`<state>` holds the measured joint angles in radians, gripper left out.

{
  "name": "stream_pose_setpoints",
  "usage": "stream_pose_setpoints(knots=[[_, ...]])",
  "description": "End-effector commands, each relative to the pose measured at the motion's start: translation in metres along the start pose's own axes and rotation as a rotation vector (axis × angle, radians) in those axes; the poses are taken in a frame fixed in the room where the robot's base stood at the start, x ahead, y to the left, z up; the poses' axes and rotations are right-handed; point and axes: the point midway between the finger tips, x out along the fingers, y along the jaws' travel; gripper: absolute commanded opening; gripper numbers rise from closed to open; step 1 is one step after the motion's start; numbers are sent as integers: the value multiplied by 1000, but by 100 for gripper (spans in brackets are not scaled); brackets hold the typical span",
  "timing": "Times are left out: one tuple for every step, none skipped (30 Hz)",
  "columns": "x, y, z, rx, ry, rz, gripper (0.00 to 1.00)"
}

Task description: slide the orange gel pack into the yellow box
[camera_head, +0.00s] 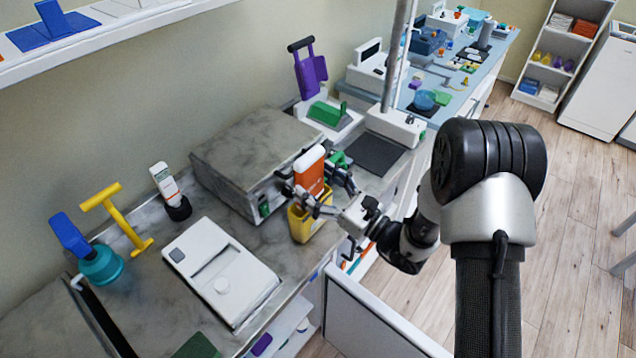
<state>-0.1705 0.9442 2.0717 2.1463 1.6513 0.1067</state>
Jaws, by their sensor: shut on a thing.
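The orange gel pack (309,171) has a white top end and stands nearly upright, a little tilted. My gripper (318,188) is shut on it from the right, with a dark finger on each side. The yellow box (301,227) stands on the counter near its front edge, directly below the pack. The pack's lower end is at the box's opening. The fingers partly cover that spot, so I cannot tell how far inside the pack reaches.
A grey stone-topped block (245,150) stands close behind the box. A white flat device (222,270) lies to the left. A yellow T-handle (118,217), a teal-and-blue item (98,262) and a white handset in a dark holder (165,185) stand farther left. A white panel (375,318) is in front.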

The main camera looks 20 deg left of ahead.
Motion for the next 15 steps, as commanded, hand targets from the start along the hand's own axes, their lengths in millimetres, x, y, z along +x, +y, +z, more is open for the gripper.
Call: stream_pose_setpoints(knots=[[0,0,-1,-1,-2,0,35],[0,0,-2,-1,-2,0,35],[0,0,-2,-1,-2,0,35],[0,0,-3,-1,-2,0,35],[0,0,-4,-1,-2,0,35],[-1,0,-4,-1,-2,0,35],[-1,0,-5,-1,-2,0,35],[-1,0,-6,-1,-2,0,35],[-1,0,-6,-1,-2,0,35],[-1,0,-7,-1,-2,0,35],[-1,0,-7,-1,-2,0,35],[-1,0,-8,-1,-2,0,35],[-1,0,-9,-1,-2,0,35],[-1,0,-9,-1,-2,0,35],[-1,0,-10,-1,-2,0,35]])
